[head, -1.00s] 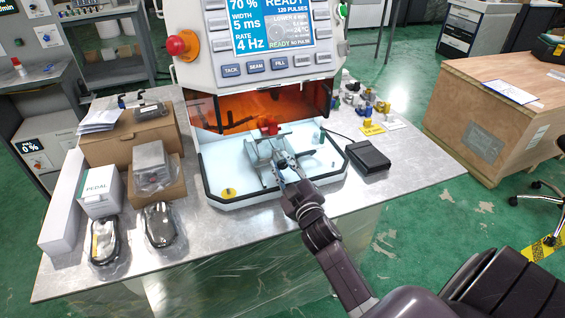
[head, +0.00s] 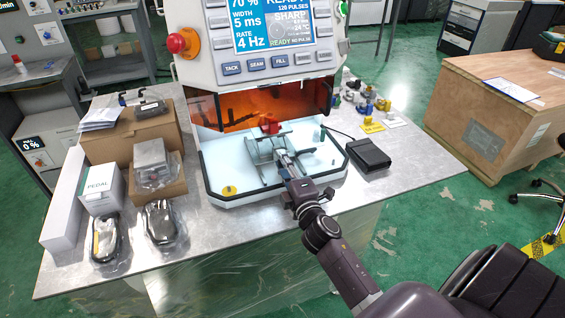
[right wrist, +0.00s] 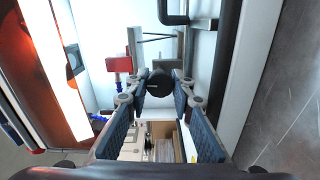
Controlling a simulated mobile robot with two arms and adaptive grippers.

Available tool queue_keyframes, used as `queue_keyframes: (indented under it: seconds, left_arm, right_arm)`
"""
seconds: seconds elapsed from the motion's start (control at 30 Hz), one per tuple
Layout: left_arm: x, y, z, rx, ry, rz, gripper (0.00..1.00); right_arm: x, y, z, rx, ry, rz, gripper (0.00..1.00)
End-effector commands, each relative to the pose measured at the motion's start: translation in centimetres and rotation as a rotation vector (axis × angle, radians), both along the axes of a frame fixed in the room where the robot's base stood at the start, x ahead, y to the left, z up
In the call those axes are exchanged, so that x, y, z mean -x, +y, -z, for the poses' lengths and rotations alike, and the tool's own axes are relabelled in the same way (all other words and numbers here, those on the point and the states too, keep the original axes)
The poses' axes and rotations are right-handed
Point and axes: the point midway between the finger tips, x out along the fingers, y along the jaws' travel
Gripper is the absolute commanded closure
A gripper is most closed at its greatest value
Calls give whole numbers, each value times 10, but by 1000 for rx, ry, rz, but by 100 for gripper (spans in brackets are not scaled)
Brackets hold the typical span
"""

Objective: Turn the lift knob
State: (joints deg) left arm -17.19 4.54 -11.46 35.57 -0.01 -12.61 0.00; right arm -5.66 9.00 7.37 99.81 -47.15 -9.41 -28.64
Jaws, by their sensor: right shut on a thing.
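The lift knob (right wrist: 159,82) is a round black knob that shows in the right wrist view. My right gripper (right wrist: 157,92) is shut on it, with one blue-padded finger at each side. In the head view my right gripper (head: 283,160) reaches into the machine's white tray (head: 225,170), at the front of the grey metal lift (head: 258,150). The gripper hides the knob there. A red part (head: 269,123) sits on top of the lift. The machine's screen (head: 270,24) reads "SHARP" and "READY". My left gripper is not in view.
A black foot pedal (head: 368,156) lies right of the tray. Small coloured parts (head: 372,105) stand behind it. Boxes (head: 103,190) and bagged items (head: 160,223) fill the left of the table. The front right of the table (head: 420,165) is clear.

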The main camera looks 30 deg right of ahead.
Motion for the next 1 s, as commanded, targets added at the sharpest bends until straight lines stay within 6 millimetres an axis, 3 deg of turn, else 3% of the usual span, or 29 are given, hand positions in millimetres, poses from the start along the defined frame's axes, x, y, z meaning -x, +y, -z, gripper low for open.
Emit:
queue_keyframes:
  seconds: [0.73, 0.77, 0.9, 1.0]
  left_arm:
    - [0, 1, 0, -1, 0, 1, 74]
    - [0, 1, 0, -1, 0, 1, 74]
    - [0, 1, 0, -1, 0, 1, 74]
    - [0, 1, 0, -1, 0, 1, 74]
  right_arm:
    - [0, 1, 1, 88, 22, -2, 100]
    - [0, 1, 1, 88, 22, -2, 77]
    - [0, 1, 1, 87, 22, -1, 62]
    - [0, 1, 1, 87, 23, -1, 61]
